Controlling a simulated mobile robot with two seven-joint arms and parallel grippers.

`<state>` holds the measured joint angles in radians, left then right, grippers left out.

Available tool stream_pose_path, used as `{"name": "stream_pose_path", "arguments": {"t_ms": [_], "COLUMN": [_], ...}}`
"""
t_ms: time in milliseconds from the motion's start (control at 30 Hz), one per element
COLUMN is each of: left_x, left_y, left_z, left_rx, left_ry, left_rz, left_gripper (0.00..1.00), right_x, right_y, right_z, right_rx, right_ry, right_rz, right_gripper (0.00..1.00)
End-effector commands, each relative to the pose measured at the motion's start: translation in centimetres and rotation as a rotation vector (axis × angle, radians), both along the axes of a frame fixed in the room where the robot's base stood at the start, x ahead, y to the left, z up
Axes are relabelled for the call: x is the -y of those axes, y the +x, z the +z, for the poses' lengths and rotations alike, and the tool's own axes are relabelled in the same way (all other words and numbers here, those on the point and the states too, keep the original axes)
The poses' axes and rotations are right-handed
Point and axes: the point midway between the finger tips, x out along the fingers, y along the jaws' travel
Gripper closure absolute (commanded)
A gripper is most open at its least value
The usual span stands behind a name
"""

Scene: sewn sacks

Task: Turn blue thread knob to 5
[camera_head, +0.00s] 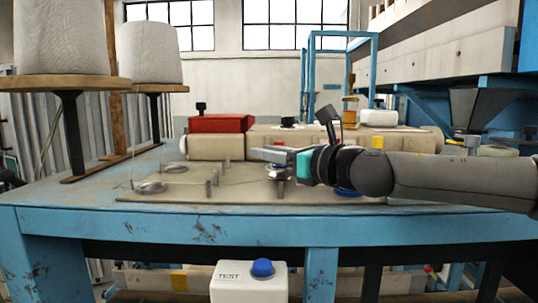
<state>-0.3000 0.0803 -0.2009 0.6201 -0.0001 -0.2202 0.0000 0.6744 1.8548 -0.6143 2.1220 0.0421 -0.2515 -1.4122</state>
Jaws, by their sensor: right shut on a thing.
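My right gripper (268,154) reaches in from the right over the blue table's plate. My left gripper is out of view.
Another blue round part (345,192) shows partly under my right arm. Thin metal posts and wire coils (150,187) stand on the plate (230,192) to the left. Behind are a red-topped box (217,124) and large thread cones (150,52). A white TEST box (248,285) is below the table's front edge.

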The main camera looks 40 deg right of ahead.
Motion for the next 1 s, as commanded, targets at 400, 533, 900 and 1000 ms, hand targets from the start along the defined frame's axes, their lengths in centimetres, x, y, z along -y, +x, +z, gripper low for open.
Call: {"name": "stream_pose_path", "arguments": {"t_ms": [400,533,900,1000], "left_x": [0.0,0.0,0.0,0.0], "left_y": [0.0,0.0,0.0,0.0], "left_z": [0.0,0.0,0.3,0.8], "left_rx": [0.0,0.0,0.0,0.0], "left_ry": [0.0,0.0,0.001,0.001], "left_rz": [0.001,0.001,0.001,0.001], "left_gripper": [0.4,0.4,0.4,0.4], "right_x": [0.0,0.0,0.0,0.1], "right_y": [0.0,0.0,0.0,0.0], "right_z": [0.1,0.1,0.5,1.4], "right_rx": [0.002,0.001,0.001,-0.001], "right_ry": [-0.001,-0.001,-0.001,-0.002], "right_rz": [-0.003,-0.002,-0.003,-0.003], "right_gripper": [0.44,0.4,0.4,0.4]}}
